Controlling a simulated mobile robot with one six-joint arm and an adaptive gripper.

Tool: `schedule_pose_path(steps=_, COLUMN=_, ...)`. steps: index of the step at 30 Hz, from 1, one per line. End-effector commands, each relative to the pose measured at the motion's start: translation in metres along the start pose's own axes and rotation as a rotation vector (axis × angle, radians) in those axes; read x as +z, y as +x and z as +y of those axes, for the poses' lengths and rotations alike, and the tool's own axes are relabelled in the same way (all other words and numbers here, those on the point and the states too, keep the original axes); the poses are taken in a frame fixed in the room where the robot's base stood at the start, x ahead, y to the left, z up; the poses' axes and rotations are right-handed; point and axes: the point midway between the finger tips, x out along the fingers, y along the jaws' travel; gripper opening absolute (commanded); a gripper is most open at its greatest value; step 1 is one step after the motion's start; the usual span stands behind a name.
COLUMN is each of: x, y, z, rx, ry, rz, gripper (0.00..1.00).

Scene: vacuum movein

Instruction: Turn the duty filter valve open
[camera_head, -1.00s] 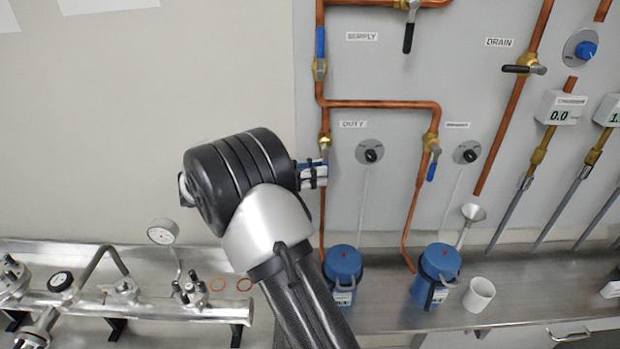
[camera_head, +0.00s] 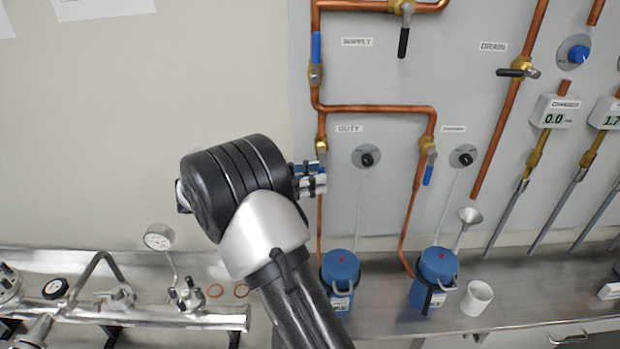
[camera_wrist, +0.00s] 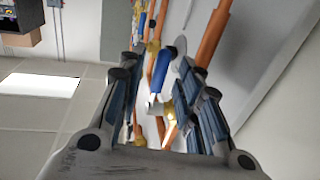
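The duty valve (camera_head: 321,147) is a brass valve on the left copper pipe, beside the DUTY label (camera_head: 348,129). Its pipe continues down behind my gripper (camera_head: 313,180), which points at the panel just below the valve body. My gripper also shows in the wrist view (camera_wrist: 160,105), its two fingers apart with a gap between them. Through that gap I see copper pipes, brass fittings and a blue lever (camera_wrist: 160,70). I cannot tell whether the fingers touch a lever. My gripper hides the area below the duty valve in the head view.
Another blue-handled valve (camera_head: 316,62) is above on the same pipe; a second one (camera_head: 428,155) is right. Blue filter housings (camera_head: 341,280) (camera_head: 436,277) and a white cup (camera_head: 477,298) stand on the steel bench. A gauge (camera_head: 158,237) and manifold are lower left.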

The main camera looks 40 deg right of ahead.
Motion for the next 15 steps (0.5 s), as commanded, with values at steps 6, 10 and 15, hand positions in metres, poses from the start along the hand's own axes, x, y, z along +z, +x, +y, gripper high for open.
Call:
schedule_pose_path(steps=6, x=0.000, y=-0.017, z=-0.001, rx=-0.002, ry=0.001, rz=-0.001, gripper=0.32)
schedule_pose_path(steps=10, x=0.000, y=-0.040, z=-0.001, rx=-0.003, ry=0.002, rz=0.000, gripper=0.32)
schedule_pose_path(steps=15, x=0.001, y=-0.064, z=0.000, rx=-0.005, ry=0.000, rz=-0.002, gripper=0.32)
